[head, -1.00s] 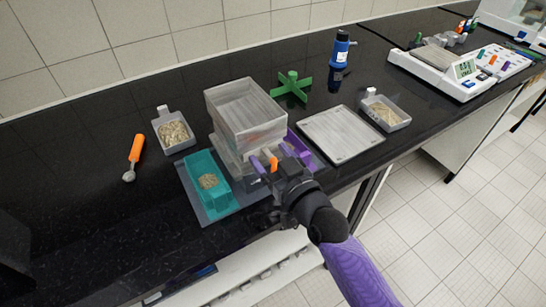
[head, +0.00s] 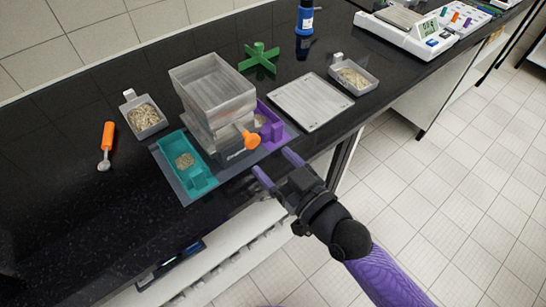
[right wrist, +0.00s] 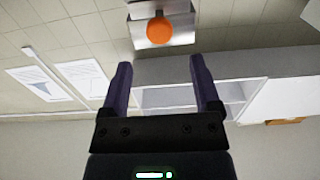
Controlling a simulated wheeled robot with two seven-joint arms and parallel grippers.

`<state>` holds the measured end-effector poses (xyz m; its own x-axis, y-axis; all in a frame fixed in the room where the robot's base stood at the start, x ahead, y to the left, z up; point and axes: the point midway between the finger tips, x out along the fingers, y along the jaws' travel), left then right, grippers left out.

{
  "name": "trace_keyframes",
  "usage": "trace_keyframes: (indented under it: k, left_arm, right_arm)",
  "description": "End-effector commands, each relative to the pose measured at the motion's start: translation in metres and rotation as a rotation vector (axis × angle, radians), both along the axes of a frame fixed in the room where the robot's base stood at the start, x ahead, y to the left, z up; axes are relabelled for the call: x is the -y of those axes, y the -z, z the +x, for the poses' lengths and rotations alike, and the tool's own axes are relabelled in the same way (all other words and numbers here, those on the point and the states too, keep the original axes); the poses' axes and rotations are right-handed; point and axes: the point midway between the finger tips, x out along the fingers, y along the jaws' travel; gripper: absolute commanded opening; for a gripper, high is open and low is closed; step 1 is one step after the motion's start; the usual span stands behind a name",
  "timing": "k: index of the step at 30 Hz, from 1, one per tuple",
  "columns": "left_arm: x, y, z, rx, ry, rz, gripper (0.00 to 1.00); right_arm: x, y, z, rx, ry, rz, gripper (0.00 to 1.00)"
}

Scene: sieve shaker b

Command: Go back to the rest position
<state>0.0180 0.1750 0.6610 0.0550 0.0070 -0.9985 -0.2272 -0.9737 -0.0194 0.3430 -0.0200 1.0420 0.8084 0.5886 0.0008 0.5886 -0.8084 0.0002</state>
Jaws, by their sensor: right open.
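My right gripper (head: 274,164) is open and empty in front of the bench edge, with its two purple fingers apart. It is just clear of the sieve shaker (head: 212,92), a stack of grey translucent boxes with an orange knob (head: 251,140) at its front right. In the right wrist view the orange knob (right wrist: 158,30) shows beyond the open fingers (right wrist: 161,66), apart from them. A teal tray (head: 201,183) with grains stands at the shaker's left. A purple tray (head: 272,128) stands at its right, partly hidden. My left gripper is not in view.
On the black bench are an orange-handled scoop (head: 107,140), two grey grain trays (head: 150,131) (head: 371,86), a green cross-shaped piece (head: 259,59), a flat grey plate (head: 311,103), a blue bottle (head: 305,18) and a white balance (head: 400,35). Open floor lies at right.

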Motion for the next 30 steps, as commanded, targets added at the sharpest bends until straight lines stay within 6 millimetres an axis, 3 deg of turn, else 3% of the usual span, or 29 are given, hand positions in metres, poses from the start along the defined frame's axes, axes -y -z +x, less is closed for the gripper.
trace_keyframes:
  k: [5, 8, 11, 12, 14, 15, 17, 18, 21, 25, 27, 30]
  left_arm:
    - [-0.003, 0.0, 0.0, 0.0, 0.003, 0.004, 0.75]
    - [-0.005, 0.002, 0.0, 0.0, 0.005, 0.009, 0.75]
    - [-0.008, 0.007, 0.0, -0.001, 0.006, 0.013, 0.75]
    - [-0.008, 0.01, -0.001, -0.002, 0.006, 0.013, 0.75]
    - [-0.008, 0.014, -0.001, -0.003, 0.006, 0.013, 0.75]
    - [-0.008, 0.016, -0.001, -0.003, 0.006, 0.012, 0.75]
    - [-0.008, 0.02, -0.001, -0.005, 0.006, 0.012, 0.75]
    - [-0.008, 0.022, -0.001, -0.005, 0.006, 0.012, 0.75]
    - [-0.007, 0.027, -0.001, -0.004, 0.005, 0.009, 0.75]
    - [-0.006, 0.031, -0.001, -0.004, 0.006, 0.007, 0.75]
    - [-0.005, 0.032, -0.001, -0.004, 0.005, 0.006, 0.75]
    - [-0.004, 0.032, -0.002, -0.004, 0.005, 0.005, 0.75]
  right_arm:
    - [0.0, 0.0, 0.0, 0.0, 0.0, 0.0, 0.8]
    - [0.005, 0.02, 0.003, -0.04, 0.022, -0.025, 0.8]
    - [0.028, 0.09, 0.003, -0.188, 0.099, -0.117, 0.8]
    - [0.042, 0.13, -0.003, -0.276, 0.138, -0.169, 0.8]
    - [0.064, 0.189, -0.02, -0.419, 0.194, -0.247, 0.8]
    - [0.079, 0.226, -0.038, -0.516, 0.227, -0.297, 0.8]
    - [0.1, 0.277, -0.072, -0.664, 0.268, -0.368, 0.8]
    - [0.112, 0.307, -0.1, -0.764, 0.291, -0.414, 0.8]
    - [0.137, 0.366, -0.179, -1.004, 0.327, -0.515, 0.8]
    - [0.154, 0.403, -0.271, -1.247, 0.339, -0.607, 0.8]
    - [0.157, 0.41, -0.303, -1.327, 0.337, -0.636, 0.8]
    - [0.159, 0.413, -0.326, -1.385, 0.335, -0.657, 0.8]
